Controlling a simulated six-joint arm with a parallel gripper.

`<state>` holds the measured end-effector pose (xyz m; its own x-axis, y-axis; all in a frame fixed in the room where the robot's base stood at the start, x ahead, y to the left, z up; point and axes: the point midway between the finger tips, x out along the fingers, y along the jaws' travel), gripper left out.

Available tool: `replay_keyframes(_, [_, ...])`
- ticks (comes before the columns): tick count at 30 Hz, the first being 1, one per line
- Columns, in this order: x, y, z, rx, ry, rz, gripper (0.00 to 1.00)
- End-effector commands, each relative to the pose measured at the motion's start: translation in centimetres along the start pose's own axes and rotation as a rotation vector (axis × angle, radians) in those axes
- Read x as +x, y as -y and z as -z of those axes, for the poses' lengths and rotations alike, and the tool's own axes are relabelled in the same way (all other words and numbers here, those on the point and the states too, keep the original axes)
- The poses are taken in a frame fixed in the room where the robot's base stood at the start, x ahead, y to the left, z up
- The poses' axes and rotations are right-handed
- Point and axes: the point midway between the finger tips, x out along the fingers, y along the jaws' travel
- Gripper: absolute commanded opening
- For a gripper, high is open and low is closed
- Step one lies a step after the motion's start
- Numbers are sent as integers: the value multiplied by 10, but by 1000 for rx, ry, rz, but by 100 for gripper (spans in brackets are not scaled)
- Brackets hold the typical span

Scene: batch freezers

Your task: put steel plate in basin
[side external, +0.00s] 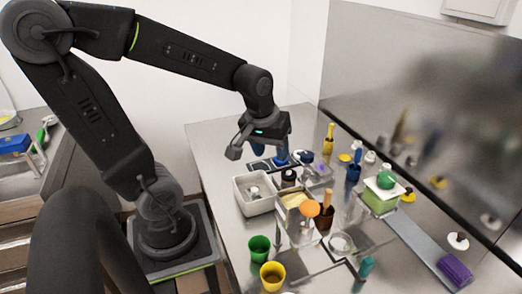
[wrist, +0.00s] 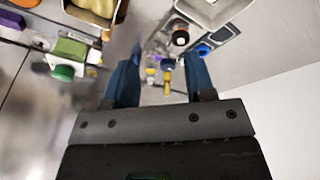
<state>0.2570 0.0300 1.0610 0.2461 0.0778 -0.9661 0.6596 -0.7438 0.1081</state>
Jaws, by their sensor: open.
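A pale grey rectangular basin (side external: 254,205) stands on the steel counter left of centre, with a small round item inside. In the wrist view a pale box wall (wrist: 225,12) at the top edge looks like the same basin. A round, pale, shiny dish (side external: 341,243) lies near the front middle of the counter; it may be the steel plate, but I cannot tell for sure. My gripper (side external: 268,151) is above the counter behind the basin. In the wrist view my gripper (wrist: 161,80) has its blue fingers apart with nothing held between them.
A dark jar (side external: 289,178) and a tub with yellow contents (side external: 294,200) stand right of the basin. A green cup (side external: 260,249) and a yellow cup (side external: 272,277) are in front. A green block (side external: 379,203) and purple sponge (side external: 455,268) are rightward. The back left counter is clear.

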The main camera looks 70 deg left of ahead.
Motion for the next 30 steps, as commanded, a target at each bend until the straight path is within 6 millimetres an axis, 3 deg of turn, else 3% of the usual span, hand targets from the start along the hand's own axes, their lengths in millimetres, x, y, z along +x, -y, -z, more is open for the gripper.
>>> replay_keyframes(1, [-19, -12, -15, 143, -44, -39, 50])
replay_keyframes(3, [-39, -21, -33, 315, -88, -78, 50])
replay_keyframes(10, [-74, -30, -71, 665, -188, -153, 50])
replay_keyframes(30, [-78, -30, -76, 716, -203, -162, 50])
